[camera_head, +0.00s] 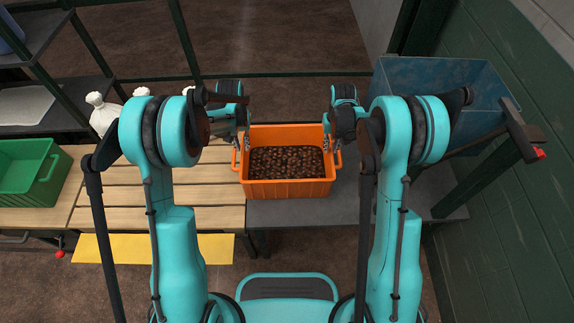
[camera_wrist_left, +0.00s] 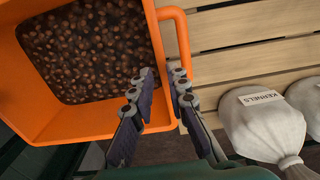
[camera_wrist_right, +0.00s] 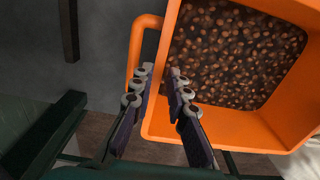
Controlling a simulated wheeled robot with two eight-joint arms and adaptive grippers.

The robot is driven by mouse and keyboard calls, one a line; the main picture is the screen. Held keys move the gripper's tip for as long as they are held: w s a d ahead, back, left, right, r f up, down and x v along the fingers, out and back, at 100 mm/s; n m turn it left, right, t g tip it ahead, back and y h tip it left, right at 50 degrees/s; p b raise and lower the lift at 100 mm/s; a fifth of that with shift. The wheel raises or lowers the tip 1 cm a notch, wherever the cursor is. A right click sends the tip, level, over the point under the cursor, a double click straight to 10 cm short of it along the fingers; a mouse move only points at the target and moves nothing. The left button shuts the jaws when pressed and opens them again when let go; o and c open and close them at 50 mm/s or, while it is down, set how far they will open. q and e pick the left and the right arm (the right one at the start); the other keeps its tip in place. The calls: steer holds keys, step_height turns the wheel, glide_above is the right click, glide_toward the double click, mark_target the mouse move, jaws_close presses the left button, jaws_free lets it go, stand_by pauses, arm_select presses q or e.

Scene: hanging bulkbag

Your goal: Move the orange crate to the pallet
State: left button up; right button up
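The orange crate (camera_head: 288,189) is full of brown kernels and stands upright on the grey table. It also shows in the left wrist view (camera_wrist_left: 75,130) and the right wrist view (camera_wrist_right: 215,125). My left gripper (camera_wrist_left: 161,84) is at its left side, and my right gripper (camera_wrist_right: 161,78) is at its right side. Each has one finger inside and one outside the crate wall, beside the looped handle, with the fingertips close to the wall on both sides. A slatted wooden pallet-like surface (camera_head: 204,194) lies just left of the crate. Its upper middle is partly hidden by my left arm.
A green bin (camera_head: 28,170) sits at the far left of the slats. White kernel sacks (camera_wrist_left: 262,125) stand behind them. A blue bin (camera_head: 440,75) is at the back right. The grey table (camera_head: 300,212) has bare room in front. The slats between green bin and crate look clear.

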mark_target(246, 162)
arm_select(q)
steer(key=shift+a, duration=0.1)
